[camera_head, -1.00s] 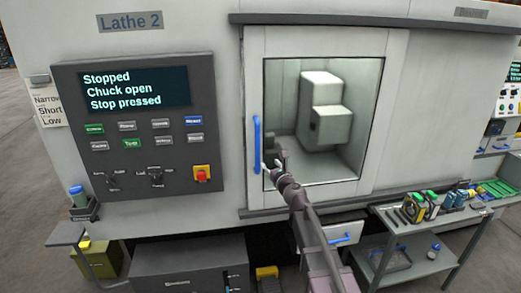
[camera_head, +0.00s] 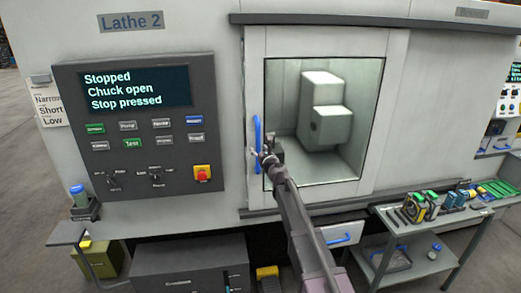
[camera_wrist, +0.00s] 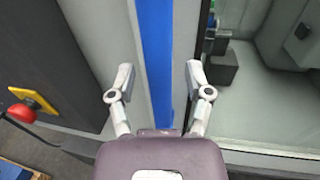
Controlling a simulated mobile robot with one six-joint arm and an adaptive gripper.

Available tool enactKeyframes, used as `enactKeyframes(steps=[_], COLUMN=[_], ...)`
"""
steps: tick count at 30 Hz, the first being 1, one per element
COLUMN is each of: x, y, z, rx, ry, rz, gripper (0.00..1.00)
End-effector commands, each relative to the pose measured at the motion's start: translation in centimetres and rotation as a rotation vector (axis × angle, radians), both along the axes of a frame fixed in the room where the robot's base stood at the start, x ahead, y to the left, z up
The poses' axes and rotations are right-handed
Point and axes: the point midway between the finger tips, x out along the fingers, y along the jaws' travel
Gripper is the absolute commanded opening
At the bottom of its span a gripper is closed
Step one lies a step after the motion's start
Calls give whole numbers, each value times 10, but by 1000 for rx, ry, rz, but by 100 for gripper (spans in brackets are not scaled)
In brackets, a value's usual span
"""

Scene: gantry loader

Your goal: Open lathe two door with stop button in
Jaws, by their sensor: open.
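The Lathe 2 door (camera_head: 371,60) is a light grey sliding frame with a window, and it looks closed. Its blue vertical handle (camera_head: 257,133) is at the door's left edge. My gripper (camera_head: 264,155) is at the handle's lower half. In the wrist view my gripper (camera_wrist: 160,78) is open, with one finger on each side of the blue handle (camera_wrist: 156,40). Neither finger clearly touches it. The red stop button (camera_head: 202,173) on its yellow plate is on the control panel; it also shows in the wrist view (camera_wrist: 22,112). The screen (camera_head: 135,88) reads Stopped, Chuck open, Stop pressed.
The control panel (camera_head: 75,130) stands left of the door. A trolley (camera_head: 390,224) with several tools and parts is at the lower right. A small shelf (camera_head: 66,233) juts out at the lower left. Through the window a pale block-shaped unit (camera_head: 322,90) shows inside.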

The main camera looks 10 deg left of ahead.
Motion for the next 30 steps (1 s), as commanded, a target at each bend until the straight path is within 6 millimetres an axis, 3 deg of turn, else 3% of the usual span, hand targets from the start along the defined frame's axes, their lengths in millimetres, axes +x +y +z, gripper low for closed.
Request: enactKeyframes(steps=[14,18,21,24,25,30], x=[7,7,7,8,8,9], y=[3,2,2,2,-9,-3], z=[0,0,0,0,0,0], rx=[0,0,0,0,0,0], ry=[0,0,0,0,0,0], rz=[-1,-2,-2,-2,-6,-5], gripper=[65,24,0,0,0,0])
